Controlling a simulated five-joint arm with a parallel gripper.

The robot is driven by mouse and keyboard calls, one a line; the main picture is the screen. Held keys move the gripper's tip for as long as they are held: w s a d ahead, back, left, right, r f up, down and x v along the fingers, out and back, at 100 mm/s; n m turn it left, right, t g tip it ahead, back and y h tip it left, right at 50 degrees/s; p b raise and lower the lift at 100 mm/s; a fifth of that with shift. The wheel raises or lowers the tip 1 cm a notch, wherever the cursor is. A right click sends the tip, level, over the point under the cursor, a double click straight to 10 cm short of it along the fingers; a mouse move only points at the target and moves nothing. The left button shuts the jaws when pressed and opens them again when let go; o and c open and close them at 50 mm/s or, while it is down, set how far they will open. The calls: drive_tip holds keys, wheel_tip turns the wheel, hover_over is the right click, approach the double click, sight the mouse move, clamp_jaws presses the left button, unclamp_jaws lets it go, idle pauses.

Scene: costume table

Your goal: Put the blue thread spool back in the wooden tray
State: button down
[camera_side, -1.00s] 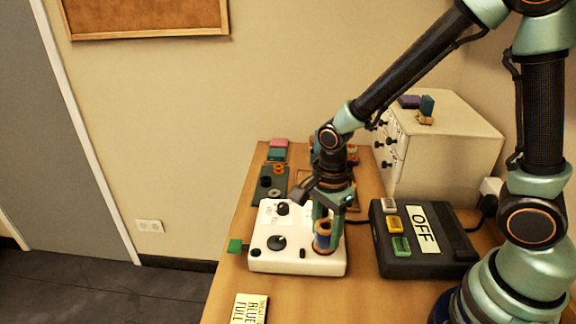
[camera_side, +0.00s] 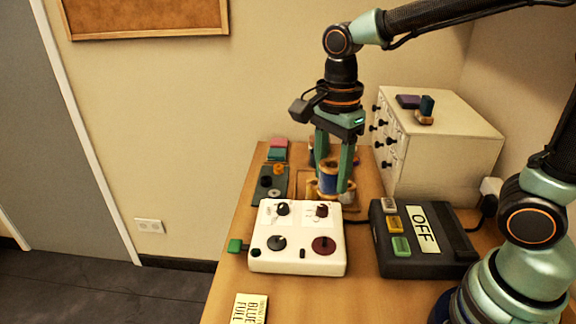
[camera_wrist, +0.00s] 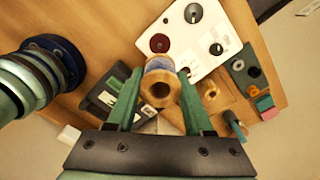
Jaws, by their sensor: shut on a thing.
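The blue thread spool (camera_side: 328,183) has wooden ends and is held upright between the fingers of my gripper (camera_side: 335,188). It is in the air behind the white machine. In the wrist view the spool (camera_wrist: 159,90) sits between the green fingers of my gripper (camera_wrist: 160,92), its wooden end toward the camera. The wooden tray (camera_side: 302,178) lies on the table behind the machine, partly hidden by my gripper and the spool. It also shows in the wrist view (camera_wrist: 226,92), to the right of the spool, partly covered by a finger.
The white machine (camera_side: 262,225) has knobs and a bare dark red disc (camera_side: 323,245). A black box marked OFF (camera_side: 424,228) stands to its right. A cream drawer cabinet (camera_side: 445,140) stands at the back right. A dark plate (camera_side: 272,185) with small parts lies left of the tray.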

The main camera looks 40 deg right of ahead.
wheel_tip(320, 180, up, 5)
drive_tip(key=w+d+r+m, duration=0.1)
drive_tip(key=w+d, duration=0.3)
drive_tip(key=w, duration=0.3)
drive_tip(key=w+d+m, duration=0.1)
drive_tip(key=w+d, duration=0.2)
drive_tip(key=w, duration=0.3)
drive_tip(key=w+d+f+m, duration=0.3)
drive_tip(key=w+d+f, duration=0.2)
drive_tip(key=w+d, duration=0.55)
drive_tip(key=f, duration=0.6)
drive_tip(key=s+d+f, duration=0.1)
drive_tip(key=f, duration=1.3)
drive_tip(key=shift+s+d, duration=0.25)
drive_tip(key=shift+d, duration=0.05)
drive_tip(key=shift+f, duration=0.1)
drive_tip(key=shift+c, duration=1.4)
unclamp_jaws()
